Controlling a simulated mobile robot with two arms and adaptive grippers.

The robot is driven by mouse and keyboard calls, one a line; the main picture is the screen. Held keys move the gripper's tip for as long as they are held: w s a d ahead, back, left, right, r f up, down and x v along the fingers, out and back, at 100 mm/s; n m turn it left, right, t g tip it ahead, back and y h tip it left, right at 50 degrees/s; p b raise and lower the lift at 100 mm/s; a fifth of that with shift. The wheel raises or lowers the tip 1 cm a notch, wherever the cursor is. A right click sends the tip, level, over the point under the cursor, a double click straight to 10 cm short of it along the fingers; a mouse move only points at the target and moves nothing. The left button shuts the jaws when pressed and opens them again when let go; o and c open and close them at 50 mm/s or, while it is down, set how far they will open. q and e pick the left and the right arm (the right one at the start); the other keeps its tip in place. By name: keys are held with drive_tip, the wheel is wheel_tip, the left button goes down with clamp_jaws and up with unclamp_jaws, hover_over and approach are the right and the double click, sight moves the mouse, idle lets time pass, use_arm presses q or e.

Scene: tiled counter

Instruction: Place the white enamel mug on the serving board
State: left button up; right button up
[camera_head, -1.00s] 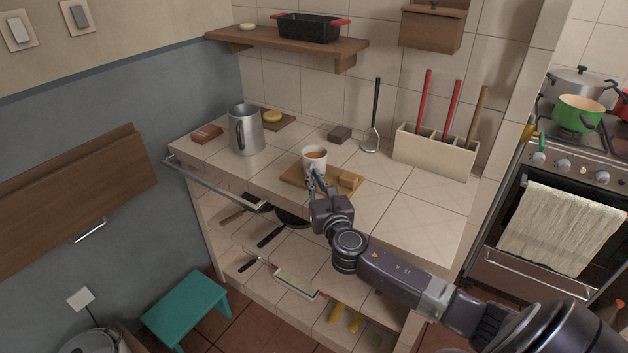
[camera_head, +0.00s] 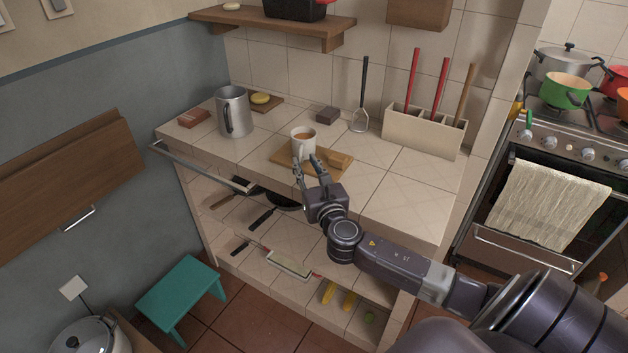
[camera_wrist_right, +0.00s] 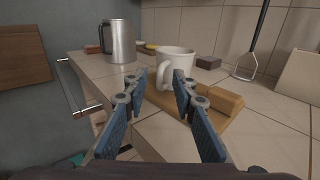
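The white enamel mug (camera_head: 303,147) stands upright on the wooden serving board (camera_head: 283,158), with brown contents showing at its top. In the right wrist view the mug (camera_wrist_right: 178,62) stands beyond the fingertips with its handle towards me, and the board (camera_wrist_right: 165,99) is beneath it. My right gripper (camera_head: 308,163) is open and empty, just in front of the mug. Its two fingers (camera_wrist_right: 160,80) are spread apart in the wrist view, with a gap to the mug. My left gripper is not in view.
A small wooden block (camera_head: 341,160) sits at the board's right end. A metal pitcher (camera_head: 234,113) stands left of the mug. A utensil holder (camera_head: 424,132) stands at the back right. The counter's right front (camera_head: 400,205) is clear.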

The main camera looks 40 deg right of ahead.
drive_tip(key=v, duration=0.9)
drive_tip(key=shift+b, duration=0.35)
drive_tip(key=s+a+f+m+g+y, duration=0.1)
drive_tip(key=a+f+m+g+y, duration=0.15)
drive_tip(key=f+m, duration=0.4)
drive_tip(key=s+a+f+m+g+y, duration=0.1)
drive_tip(key=a+f+m, duration=0.25)
drive_tip(key=f, duration=0.55)
drive_tip(key=s+a+f+m+g+y, duration=0.1)
drive_tip(key=a+f+m+g, duration=0.1)
drive_tip(key=a+f+m, duration=0.45)
drive_tip(key=s+d+f+m+g, duration=0.1)
drive_tip(key=s+f, duration=0.3)
drive_tip(key=f, duration=0.4)
drive_tip(key=s+d+f+m+g, duration=0.2)
drive_tip(key=s+f, duration=0.1)
drive_tip(key=f, duration=0.5)
drive_tip(key=s+a+f+m+g, duration=0.2)
drive_tip(key=s+f+m+g, duration=0.25)
drive_tip(key=s+f, duration=1.3)
drive_tip(key=s+a+f+m+g, duration=0.1)
drive_tip(key=s+f+m, duration=0.2)
drive_tip(key=s, duration=0.6)
drive_tip(key=s+a+f+m+g+y, duration=0.1)
drive_tip(key=s+a+f+m+g, duration=0.1)
drive_tip(key=s, duration=0.7)
drive_tip(key=shift+s+a+f+m, duration=0.2)
drive_tip(key=shift+a+f+m, duration=0.05)
drive_tip(key=shift+f+m, duration=0.15)
